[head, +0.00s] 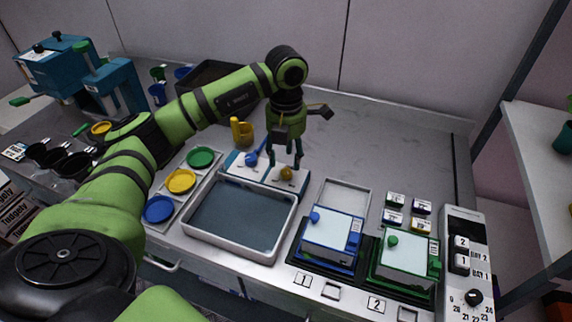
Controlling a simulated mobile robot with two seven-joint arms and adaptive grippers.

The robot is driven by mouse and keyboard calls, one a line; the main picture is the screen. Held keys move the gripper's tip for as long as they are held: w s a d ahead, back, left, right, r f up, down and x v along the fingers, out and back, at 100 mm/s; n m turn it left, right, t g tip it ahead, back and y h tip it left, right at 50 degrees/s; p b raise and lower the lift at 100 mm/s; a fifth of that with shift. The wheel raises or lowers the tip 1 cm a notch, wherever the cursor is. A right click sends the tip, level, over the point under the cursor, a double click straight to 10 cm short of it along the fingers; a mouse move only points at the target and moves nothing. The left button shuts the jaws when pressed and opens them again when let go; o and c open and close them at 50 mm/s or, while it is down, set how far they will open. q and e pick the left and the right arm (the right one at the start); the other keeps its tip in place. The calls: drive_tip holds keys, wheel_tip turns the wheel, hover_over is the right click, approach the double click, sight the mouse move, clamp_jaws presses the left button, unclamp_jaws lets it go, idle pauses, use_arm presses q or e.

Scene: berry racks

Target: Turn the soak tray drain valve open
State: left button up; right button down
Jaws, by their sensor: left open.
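The soak tray (228,248) is a white-rimmed basin of dark bluish liquid in the middle of the counter. A pale valve panel (236,173) with a blue edge stands along its back rim. The panel's labels are too small to read, so I cannot tell which is the drain valve. My left gripper (285,164) points down over the yellow knob, its open fingers on either side of it. Contact cannot be told. My right gripper is out of view.
Blue, yellow and green round dishes (180,181) lie left of the tray. A yellow mug-like item (241,131) stands behind the panel. The back right counter (400,145) is clear.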

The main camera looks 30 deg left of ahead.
sight(286, 171)
use_arm(q)
wheel_tip(286, 171, up, 8)
drive_tip(key=shift+f, duration=0.2)
idle(0.4)
